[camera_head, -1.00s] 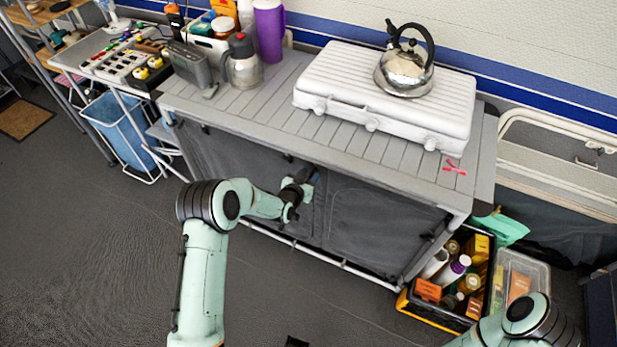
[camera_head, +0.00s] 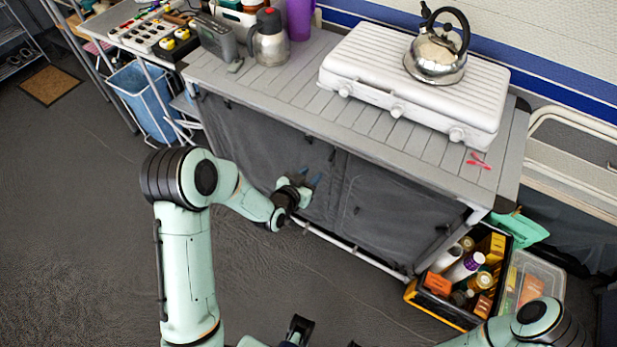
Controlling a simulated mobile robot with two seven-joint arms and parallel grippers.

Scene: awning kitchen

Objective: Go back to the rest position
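My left gripper (camera_head: 310,179) is at the end of the pale green arm coming in from the left. It is in front of the grey fabric cabinet doors (camera_head: 270,150), below the countertop. Its two bluish fingertips look slightly apart, with nothing seen between them. My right arm (camera_head: 540,318) shows only in part at the lower right. Dark and pale green parts of mine (camera_head: 300,328) show at the bottom edge; I cannot tell whether they belong to the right gripper.
The slatted counter (camera_head: 290,95) carries a white stove (camera_head: 400,85), a kettle (camera_head: 438,52), a steel jug (camera_head: 268,40) and a pink item (camera_head: 478,160). A crate (camera_head: 440,315) of bottles and boxes stands on the floor at right.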

